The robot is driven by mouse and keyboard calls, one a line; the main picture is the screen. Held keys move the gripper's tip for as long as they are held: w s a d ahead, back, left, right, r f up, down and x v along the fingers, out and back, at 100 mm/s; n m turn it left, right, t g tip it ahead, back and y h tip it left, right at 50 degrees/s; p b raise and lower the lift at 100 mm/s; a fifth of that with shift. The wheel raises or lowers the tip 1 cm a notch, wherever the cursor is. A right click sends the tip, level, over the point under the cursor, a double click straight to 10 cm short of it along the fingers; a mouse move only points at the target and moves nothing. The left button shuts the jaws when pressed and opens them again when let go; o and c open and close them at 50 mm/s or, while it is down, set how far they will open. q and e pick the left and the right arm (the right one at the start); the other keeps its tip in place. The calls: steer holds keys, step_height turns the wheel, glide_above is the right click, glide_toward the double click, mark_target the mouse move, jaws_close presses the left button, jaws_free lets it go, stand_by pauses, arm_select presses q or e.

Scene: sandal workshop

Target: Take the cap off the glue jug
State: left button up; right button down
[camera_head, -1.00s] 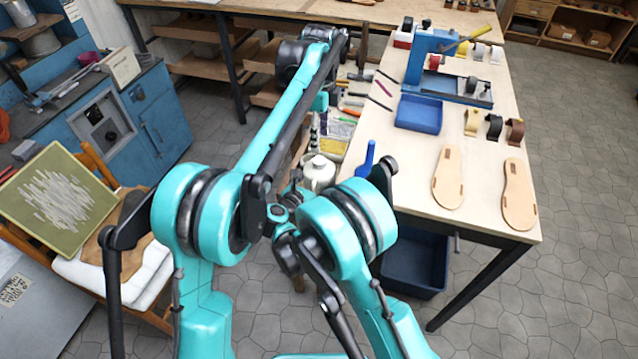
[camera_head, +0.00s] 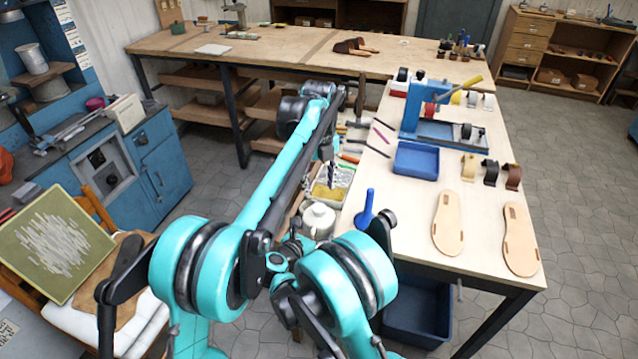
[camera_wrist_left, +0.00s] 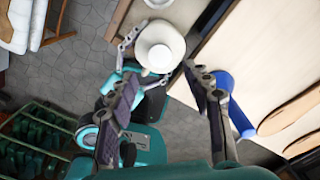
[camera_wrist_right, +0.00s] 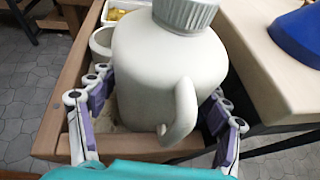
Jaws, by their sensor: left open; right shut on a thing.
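The glue jug (camera_head: 318,222) is off-white and stands upright beside the workbench. In the right wrist view the jug (camera_wrist_right: 165,75) fills the middle, its handle facing me. Its ribbed grey-green cap (camera_wrist_right: 186,12) is on top, partly cut off by the frame edge. My right gripper (camera_wrist_right: 160,92) is shut on the jug, one finger on each side of the body. My left gripper (camera_wrist_left: 160,76) is open and empty. In the left wrist view its fingers are spread above and just short of the jug (camera_wrist_left: 160,42), apart from the cap (camera_wrist_left: 160,58).
The workbench (camera_head: 400,215) is at right, with a blue tool (camera_head: 365,212) near its edge, a blue tray (camera_head: 416,160) and sandal soles (camera_head: 448,225). A tray with yellow contents (camera_head: 328,193) lies behind the jug. A chair (camera_head: 100,330) stands at left.

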mark_target(319, 207)
arm_select(q)
step_height(319, 207, down, 8)
steer(key=shift+r, duration=0.2)
